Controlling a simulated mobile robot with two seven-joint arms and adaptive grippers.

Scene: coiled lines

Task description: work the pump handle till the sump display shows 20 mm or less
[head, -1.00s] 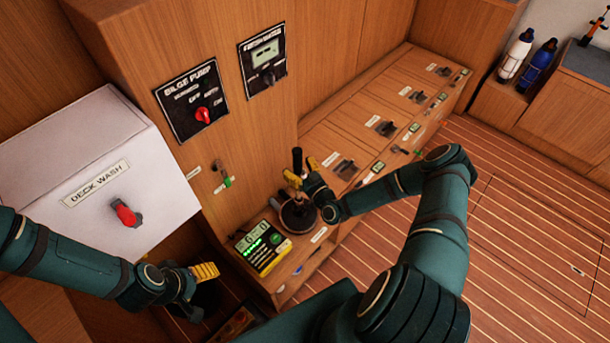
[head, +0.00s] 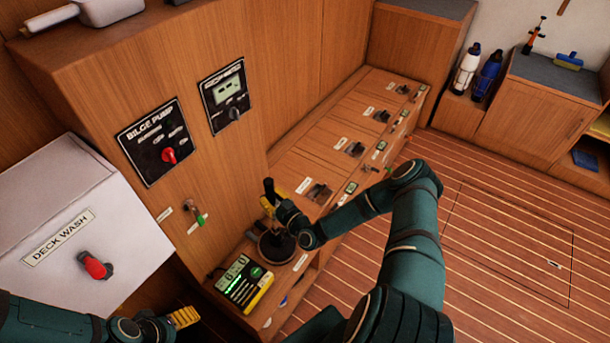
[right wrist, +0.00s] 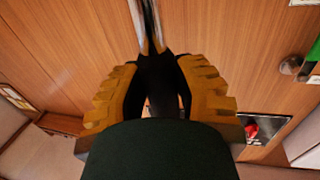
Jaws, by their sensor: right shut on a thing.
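The black pump handle (head: 269,187) rises from a round dark pump base (head: 278,250) on the low wooden ledge. Its top leans slightly left. My right gripper (head: 267,204) is shut on the handle below its top. In the right wrist view the dark handle (right wrist: 158,80) runs between the yellow fingers. The sump display (head: 243,283), a dark panel with green lights and a yellow edge, lies left of the pump base; its digits are too small to read surely. My left gripper (head: 184,317) hangs at the bottom left, away from the pump; its jaw gap is unclear.
A bilge pump panel (head: 158,142) with a red knob and a second panel (head: 224,95) are on the wooden wall. A white deck wash box (head: 60,215) stands at left. Latched lockers (head: 345,150) run behind the pump. The plank floor (head: 490,215) at right is clear.

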